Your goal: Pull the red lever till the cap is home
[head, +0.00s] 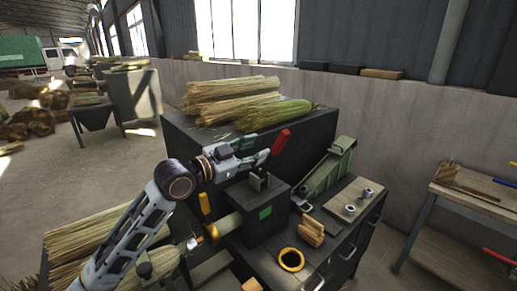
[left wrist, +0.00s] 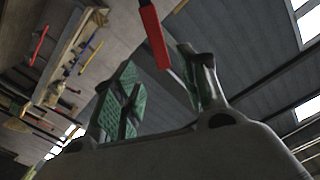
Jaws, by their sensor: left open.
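The red lever (head: 281,142) slants up above the dark machine block (head: 240,224), which has a green square on its front. My left gripper (head: 260,150) is open just left of the lever in the head view. In the left wrist view the red lever (left wrist: 154,36) lies across the gap between the open, green-padded fingers (left wrist: 162,88), toward their tips. I cannot tell whether a finger touches it. A tan cylinder with a yellow ring (head: 223,228) sits at the block's left side. I cannot tell which part is the cap. My right gripper is not in view.
Straw bundles (head: 232,102) lie on the dark cabinet behind the lever. A green chute-like part (head: 328,172) stands right of the block. A yellow ring (head: 291,259) and short wooden pieces (head: 311,231) lie in front. A workbench (head: 470,205) stands at the far right.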

